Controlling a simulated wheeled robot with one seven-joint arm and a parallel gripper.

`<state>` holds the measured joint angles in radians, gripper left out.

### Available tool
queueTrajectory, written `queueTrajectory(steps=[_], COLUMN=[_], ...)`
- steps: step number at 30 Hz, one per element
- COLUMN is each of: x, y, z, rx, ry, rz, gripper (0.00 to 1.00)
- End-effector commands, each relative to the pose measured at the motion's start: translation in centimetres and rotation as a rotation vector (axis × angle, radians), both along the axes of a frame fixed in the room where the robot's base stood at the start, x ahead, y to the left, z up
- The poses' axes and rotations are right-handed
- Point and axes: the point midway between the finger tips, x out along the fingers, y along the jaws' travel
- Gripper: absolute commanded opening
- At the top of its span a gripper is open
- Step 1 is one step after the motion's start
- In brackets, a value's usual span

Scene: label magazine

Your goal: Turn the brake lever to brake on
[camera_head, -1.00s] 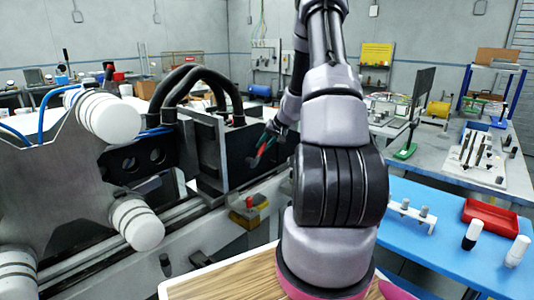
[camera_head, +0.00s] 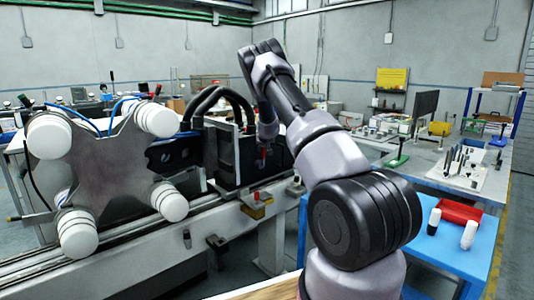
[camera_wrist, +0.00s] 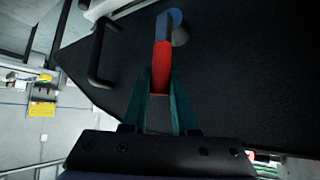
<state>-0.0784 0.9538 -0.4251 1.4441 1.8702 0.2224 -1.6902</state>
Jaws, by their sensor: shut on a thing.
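The brake lever has a red grip (camera_wrist: 162,68) and a blue-grey pivot end (camera_wrist: 178,27) on the dark face of the machine, seen in the wrist view. The grip lies nearly in line with my fingers. My gripper (camera_wrist: 162,80) is shut on the red grip, with one teal finger on each side. In the head view a small red piece, apparently the grip (camera_head: 263,154), shows upright at the dark box (camera_head: 230,155). My forearm and wrist hide much of the gripper there.
A black bar handle (camera_wrist: 97,55) stands on the machine face left of the lever. A yellow block with a red top (camera_head: 256,205) sits on the machine's front edge below. A large plate with white rollers (camera_head: 105,170) is at the left, a blue table (camera_head: 450,245) at the right.

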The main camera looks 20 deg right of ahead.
Motion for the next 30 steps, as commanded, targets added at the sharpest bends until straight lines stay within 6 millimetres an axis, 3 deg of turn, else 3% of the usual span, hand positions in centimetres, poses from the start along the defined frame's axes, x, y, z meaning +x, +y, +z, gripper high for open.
queueTrajectory(steps=[14, 15, 17, 30], x=[0.62, 0.62, 0.60, 0.01], y=[0.20, 0.21, 0.20, 0.42], z=[-0.06, -0.06, -0.08, 0.56], rx=[-0.013, -0.013, -0.013, -0.012], ry=[-0.004, -0.004, -0.004, -0.004], rz=[0.002, 0.002, 0.002, 0.003], gripper=[0.00, 0.31, 0.54, 0.57])
